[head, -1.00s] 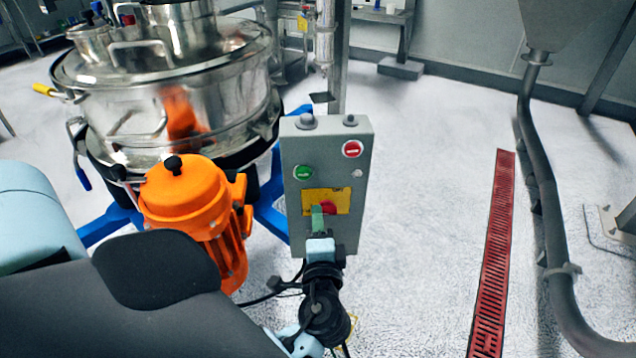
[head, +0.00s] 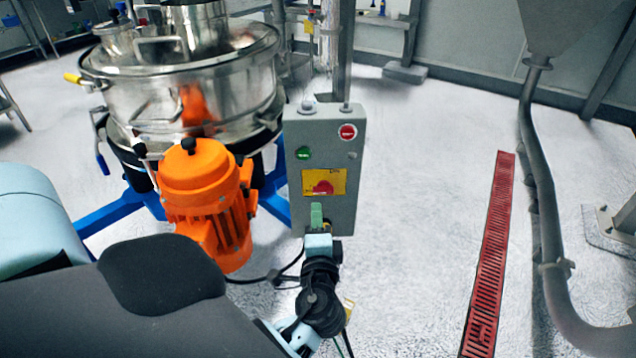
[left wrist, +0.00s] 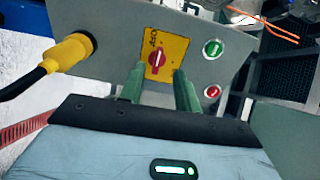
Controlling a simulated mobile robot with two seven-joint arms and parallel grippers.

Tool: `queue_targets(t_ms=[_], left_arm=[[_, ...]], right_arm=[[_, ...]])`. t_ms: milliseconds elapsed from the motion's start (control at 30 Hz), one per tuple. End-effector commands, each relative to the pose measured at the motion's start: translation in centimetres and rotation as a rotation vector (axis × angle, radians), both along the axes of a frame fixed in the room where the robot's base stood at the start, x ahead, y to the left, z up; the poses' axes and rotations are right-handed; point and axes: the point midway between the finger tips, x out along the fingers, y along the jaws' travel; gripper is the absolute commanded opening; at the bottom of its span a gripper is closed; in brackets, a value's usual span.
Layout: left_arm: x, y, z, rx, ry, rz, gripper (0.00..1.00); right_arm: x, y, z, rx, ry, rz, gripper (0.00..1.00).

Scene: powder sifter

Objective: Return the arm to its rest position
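My left gripper (head: 316,215) is just below the yellow plate of the grey control box (head: 347,218) in the head view. In the left wrist view its two green fingers (left wrist: 159,75) stand apart with nothing between them, so it is open. The red rotary knob (head: 323,187) on the yellow plate is uncovered; it also shows in the left wrist view (left wrist: 157,60), beyond the fingertips and seemingly clear of them. My left arm (head: 130,305) reaches in from the lower left. My right gripper is out of view.
The steel sifter (head: 190,95) and its orange motor (head: 205,195) stand left of the box, on blue legs (head: 110,215). A black cable (head: 250,281) hangs near my gripper. Right of the box the floor is open up to the red drain grate (head: 490,250) and grey pipe (head: 545,190).

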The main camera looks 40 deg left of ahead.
Motion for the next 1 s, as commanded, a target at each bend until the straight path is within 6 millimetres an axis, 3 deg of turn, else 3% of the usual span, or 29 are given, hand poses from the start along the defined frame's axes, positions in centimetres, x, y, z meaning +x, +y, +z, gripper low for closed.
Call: queue_targets(t_ms=[767,867,1000], left_arm=[[0.1,0.2,0.0,-0.002,0.001,-0.003,0.33],[-0.2,0.0,-0.7,-0.030,0.013,-0.021,0.33],[-2.2,-1.2,-4.1,-0.174,0.067,-0.106,0.33]], right_arm=[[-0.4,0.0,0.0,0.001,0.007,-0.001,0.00],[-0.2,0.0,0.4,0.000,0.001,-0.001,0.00],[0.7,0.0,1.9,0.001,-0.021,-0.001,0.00]])
